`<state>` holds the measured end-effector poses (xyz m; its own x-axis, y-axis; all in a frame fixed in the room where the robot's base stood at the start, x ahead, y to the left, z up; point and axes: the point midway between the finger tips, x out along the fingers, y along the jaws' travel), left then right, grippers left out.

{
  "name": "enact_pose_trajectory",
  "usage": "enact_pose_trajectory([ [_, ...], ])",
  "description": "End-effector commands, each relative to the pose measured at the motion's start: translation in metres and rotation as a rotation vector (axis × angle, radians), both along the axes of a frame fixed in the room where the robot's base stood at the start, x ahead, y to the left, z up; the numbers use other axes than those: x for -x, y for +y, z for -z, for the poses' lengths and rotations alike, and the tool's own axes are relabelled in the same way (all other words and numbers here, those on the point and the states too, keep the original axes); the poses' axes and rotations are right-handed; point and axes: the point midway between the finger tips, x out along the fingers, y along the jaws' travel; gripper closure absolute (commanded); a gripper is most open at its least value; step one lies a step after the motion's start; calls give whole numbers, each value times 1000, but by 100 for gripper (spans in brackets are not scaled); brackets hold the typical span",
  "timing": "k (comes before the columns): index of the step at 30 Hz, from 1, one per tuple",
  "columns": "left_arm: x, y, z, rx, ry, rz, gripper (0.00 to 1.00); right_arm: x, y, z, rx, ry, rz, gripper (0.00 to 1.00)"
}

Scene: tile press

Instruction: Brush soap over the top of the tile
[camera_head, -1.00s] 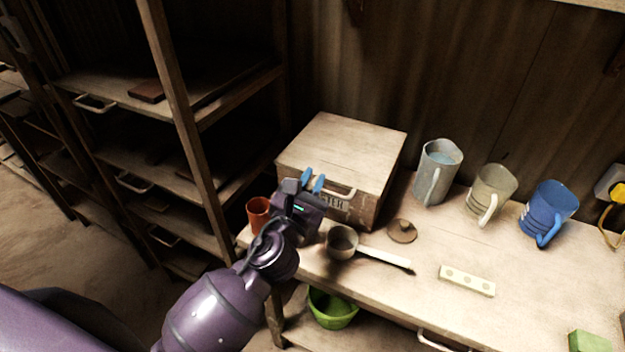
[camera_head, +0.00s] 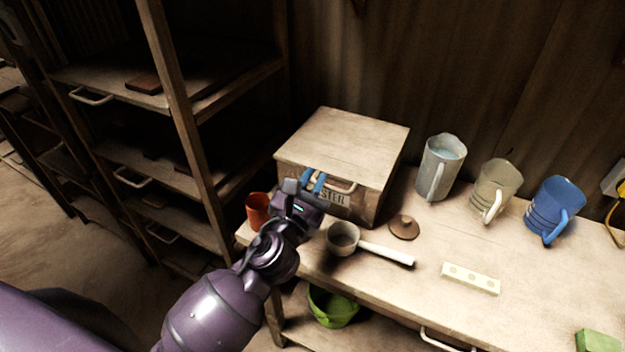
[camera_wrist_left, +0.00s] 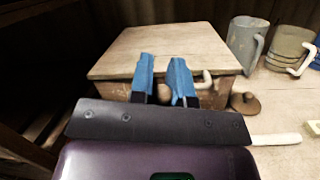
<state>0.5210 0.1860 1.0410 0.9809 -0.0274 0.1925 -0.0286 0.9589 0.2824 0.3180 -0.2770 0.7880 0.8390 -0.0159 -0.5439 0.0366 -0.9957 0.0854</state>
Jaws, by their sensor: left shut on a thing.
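My left gripper (camera_head: 313,182) is at the front of a wooden box (camera_head: 345,140) with partly hidden lettering that ends in "STER". Its blue fingers are close together at the left part of the box's pale handle (camera_head: 343,186), shut on it. The left wrist view shows the fingers (camera_wrist_left: 164,80) against the box front, with the handle (camera_wrist_left: 207,78) running out to the right. A flat reddish-brown slab (camera_head: 145,82) lies on the upper left shelf; I cannot tell whether it is the tile. I cannot make out a brush. My right gripper is not in view.
An orange cup (camera_head: 257,209), a ladle (camera_head: 343,237), a brown lid (camera_head: 404,228) and a pale block with dots (camera_head: 470,279) are on the bench. A grey jug (camera_head: 439,167), a beige mug (camera_head: 495,187) and a blue mug (camera_head: 552,209) stand behind. A green bowl (camera_head: 333,306) is below.

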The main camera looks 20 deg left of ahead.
Motion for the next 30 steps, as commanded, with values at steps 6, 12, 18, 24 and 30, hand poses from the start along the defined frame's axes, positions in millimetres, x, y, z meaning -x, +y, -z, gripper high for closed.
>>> enact_pose_trajectory([
  [6, 0, 0, 2, 0, 0, 0, 100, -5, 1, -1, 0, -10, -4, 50],
  [12, 0, 0, 4, 0, 0, 0, 100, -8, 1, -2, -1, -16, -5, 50],
  [18, 0, 0, 5, 0, 0, 0, 100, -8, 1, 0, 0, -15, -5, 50],
  [24, 0, 0, 7, 0, 0, 0, 100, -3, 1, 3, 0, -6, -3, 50],
  [30, 0, 0, 9, 0, 0, 0, 100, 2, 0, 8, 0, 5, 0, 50],
])
